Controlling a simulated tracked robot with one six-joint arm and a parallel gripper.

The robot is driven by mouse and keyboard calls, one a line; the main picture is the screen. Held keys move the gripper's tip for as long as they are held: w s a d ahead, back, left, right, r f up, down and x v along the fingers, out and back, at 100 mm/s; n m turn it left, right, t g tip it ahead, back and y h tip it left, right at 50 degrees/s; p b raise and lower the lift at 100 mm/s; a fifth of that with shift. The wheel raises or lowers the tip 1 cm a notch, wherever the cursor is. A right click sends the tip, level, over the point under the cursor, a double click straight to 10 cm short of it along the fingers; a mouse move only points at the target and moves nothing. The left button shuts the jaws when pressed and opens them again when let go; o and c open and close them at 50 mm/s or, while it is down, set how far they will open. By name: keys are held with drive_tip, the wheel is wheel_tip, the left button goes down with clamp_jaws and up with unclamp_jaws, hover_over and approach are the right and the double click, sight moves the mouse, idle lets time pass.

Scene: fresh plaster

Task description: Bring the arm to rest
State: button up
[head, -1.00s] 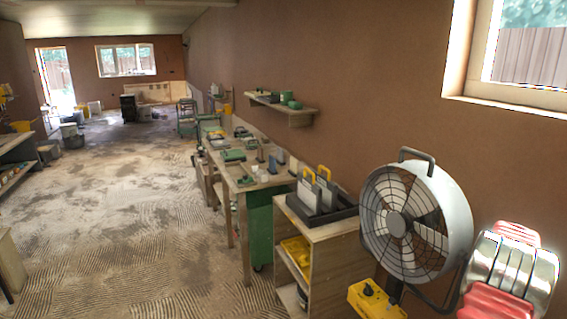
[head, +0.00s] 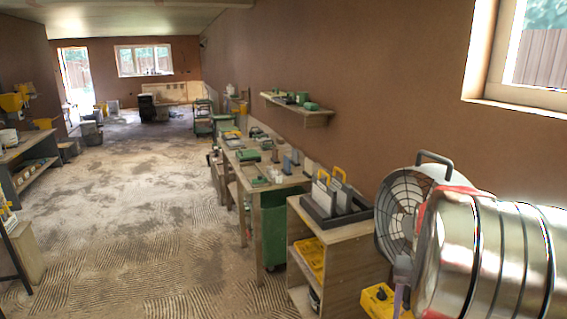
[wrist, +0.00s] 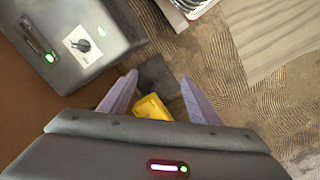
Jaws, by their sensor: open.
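My arm (head: 490,262) shows as a silver banded link at the lower right of the head view, in front of part of the fan. In the wrist view my gripper (wrist: 159,92) is open, with its two pale purple fingers spread apart and nothing held between them. A yellow object (wrist: 150,107) shows beyond the fingers, partly hidden by the gripper body; I cannot tell how far away it is. In the head view a slim purple piece beside the fan may be a finger.
A drum fan (head: 400,205) with a yellow box (head: 378,300) stands close beside my arm. A wooden cabinet (head: 345,262) and long workbench (head: 285,186) line the wall, below a shelf (head: 300,110). Ridged floor (head: 140,215) is open at centre left.

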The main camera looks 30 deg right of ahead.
drive_tip(key=a+r+n+t, duration=0.2)
drive_tip(key=a+r+n, duration=0.1)
drive_tip(key=a, duration=0.9)
drive_tip(key=a+r+n+t, duration=0.2)
drive_tip(key=a+r+n, duration=0.1)
drive_tip(key=a, duration=1)
drive_tip(key=a+r+n+t, duration=0.2)
drive_tip(key=a+r+n, duration=0.1)
drive_tip(key=a, duration=1)
drive_tip(key=shift+v, duration=0.95)
drive_tip(key=shift+a, duration=0.1)
